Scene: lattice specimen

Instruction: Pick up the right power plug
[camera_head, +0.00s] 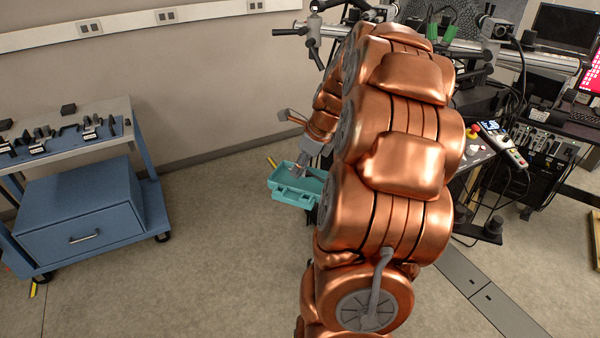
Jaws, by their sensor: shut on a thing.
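My gripper (301,168) is at the end of my copper-coloured arm, left of the picture's middle. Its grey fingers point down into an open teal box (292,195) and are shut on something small. I cannot make out the held thing at this size, nor tell whether it is a power plug. The right side of the teal box is hidden behind my arm, and so is whatever supports it. No power plug can be clearly made out.
A blue cart (85,210) with several dark parts on top stands at the left. Wall outlets (166,17) line a white rail. Black equipment and a control panel (476,147) stand at the right, close to my arm. The floor (190,270) between cart and arm is clear.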

